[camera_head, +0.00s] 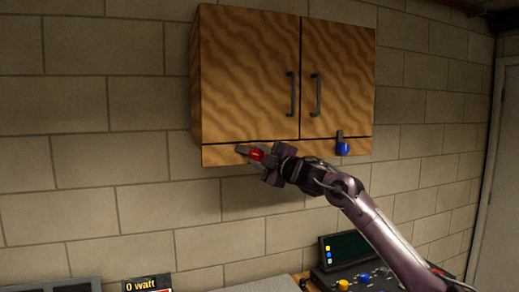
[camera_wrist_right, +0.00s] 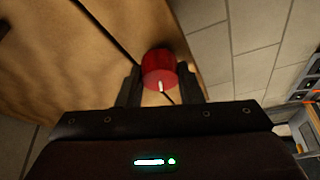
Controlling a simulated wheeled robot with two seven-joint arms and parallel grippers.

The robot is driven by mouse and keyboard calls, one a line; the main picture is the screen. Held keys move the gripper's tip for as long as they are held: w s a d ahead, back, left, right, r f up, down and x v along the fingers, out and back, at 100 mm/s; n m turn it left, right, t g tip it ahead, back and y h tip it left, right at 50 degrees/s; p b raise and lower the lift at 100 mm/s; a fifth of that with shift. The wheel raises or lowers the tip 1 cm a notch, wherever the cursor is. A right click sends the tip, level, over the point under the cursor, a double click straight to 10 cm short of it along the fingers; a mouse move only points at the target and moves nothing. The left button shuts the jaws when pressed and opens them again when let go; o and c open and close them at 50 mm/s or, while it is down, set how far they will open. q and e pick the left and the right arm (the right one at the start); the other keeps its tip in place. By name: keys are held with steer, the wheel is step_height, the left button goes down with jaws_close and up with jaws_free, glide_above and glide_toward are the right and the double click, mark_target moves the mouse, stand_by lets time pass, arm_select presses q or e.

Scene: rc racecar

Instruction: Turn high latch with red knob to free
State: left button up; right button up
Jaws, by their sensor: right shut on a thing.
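The red knob (camera_head: 256,154) is on the lower strip of the wooden wall cabinet (camera_head: 250,75), under its left door. A short dark latch bar (camera_head: 242,149) shows just left of the knob and looks nearly level. My right gripper (camera_head: 264,156) reaches it from the lower right and is shut on the knob. In the right wrist view, the red knob (camera_wrist_right: 159,70) sits between the two dark fingers (camera_wrist_right: 160,85), with a small pale mark on its near face. My left gripper is in neither view.
A blue knob (camera_head: 343,149) with an upright dark latch (camera_head: 339,134) is under the right door. Both cabinet doors look shut, with dark handles (camera_head: 291,93). A console with colored knobs (camera_head: 343,285) and a "0 watt" display (camera_head: 148,285) stand below. Brick wall surrounds the cabinet.

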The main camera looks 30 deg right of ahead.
steer(key=n+g+p, duration=0.1)
steer(key=n+p, duration=0.1)
steer(key=n, duration=0.1)
steer(key=shift+r, duration=0.15)
steer(key=shift+n+g+p, duration=0.3)
steer(key=shift+n+p, duration=0.15)
steer(key=shift+n, duration=0.15)
steer(key=shift+f, duration=0.2)
steer(key=o, duration=1)
